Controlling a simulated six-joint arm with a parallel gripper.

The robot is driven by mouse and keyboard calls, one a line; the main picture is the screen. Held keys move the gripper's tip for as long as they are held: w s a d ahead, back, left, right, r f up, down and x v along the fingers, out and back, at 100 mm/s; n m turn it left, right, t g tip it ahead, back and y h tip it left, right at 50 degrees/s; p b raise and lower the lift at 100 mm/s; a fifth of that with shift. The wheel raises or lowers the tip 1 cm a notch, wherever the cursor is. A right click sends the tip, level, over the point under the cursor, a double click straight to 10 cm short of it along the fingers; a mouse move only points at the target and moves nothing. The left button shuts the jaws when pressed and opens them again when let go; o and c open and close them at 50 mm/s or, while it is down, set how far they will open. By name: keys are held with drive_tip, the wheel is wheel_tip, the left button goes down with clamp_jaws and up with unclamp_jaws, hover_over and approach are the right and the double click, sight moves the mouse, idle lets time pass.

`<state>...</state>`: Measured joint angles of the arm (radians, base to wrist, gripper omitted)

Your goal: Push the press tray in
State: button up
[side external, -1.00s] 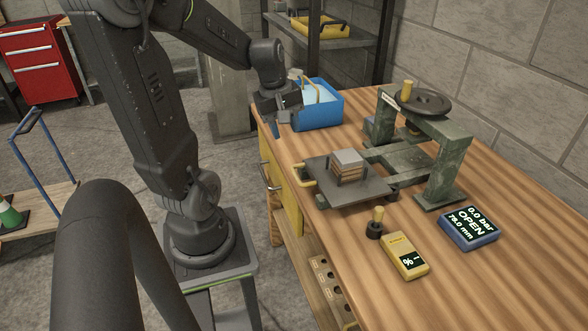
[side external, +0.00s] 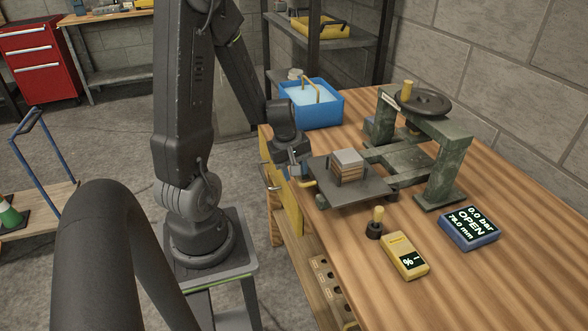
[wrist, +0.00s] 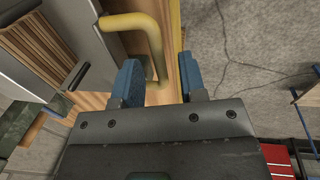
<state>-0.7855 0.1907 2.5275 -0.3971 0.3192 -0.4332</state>
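The press tray (side external: 372,190) is a dark flat plate out in front of the green press (side external: 447,160). A stack of veneers (side external: 348,172) with a grey block on top sits on it. The tray's yellow handle (side external: 307,184) points toward my arm and also shows in the wrist view (wrist: 147,30). My gripper (side external: 296,172) is at the handle, by the bench's edge. In the wrist view my gripper (wrist: 158,68) has its blue fingers apart, with the handle's bent end just beyond or between them. I cannot tell whether they touch it.
A display (side external: 469,228) reads 0.0 bar, OPEN, 78.0 mm. A blue tub (side external: 311,108) is at the back left of the bench (side external: 500,275). A handwheel (side external: 424,102) tops the press.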

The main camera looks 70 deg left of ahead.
drive_tip(key=shift+c, duration=0.4)
clamp_jaws()
